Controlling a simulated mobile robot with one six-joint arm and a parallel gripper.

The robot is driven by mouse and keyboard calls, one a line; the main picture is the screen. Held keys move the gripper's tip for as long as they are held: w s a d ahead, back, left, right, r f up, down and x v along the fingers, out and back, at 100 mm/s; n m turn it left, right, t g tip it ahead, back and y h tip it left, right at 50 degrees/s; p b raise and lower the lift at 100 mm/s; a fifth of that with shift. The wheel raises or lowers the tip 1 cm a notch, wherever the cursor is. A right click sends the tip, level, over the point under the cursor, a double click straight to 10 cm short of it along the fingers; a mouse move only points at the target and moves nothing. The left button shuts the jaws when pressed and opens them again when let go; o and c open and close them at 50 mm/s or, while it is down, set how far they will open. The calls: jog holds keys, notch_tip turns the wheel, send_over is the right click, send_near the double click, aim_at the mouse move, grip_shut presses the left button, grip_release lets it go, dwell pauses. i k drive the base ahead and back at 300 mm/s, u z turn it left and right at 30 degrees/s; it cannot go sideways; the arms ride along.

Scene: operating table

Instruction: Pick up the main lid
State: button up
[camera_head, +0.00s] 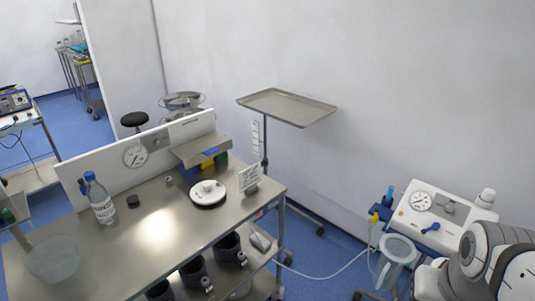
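A round white lid-like disc (208,191) with a raised middle and a dark rim lies flat on the steel table (150,245), near its back right part. It looks like the main lid, but I cannot be sure. Nothing touches it from above. Thick grey and white links of my arm show at the lower right edge, well to the right of the table and apart from the disc. My gripper is not in view, so its state is hidden.
A bottle (100,200), a clear bowl (53,259) and a small black cap (133,201) stand on the table. A white sign (249,178) stands right of the disc. An empty tray stand (287,106) is behind. A white device (437,216) with a tube is at right.

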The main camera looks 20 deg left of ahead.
aim_at(208, 192)
jog(key=u, duration=0.5)
jog(key=i, duration=1.3)
jog(key=u, duration=0.85)
jog(key=i, duration=0.3)
jog(key=u, duration=0.25)
jog(key=k, duration=0.75)
jog(key=u, duration=0.2)
jog(key=i, duration=0.75)
jog(key=z, duration=0.05)
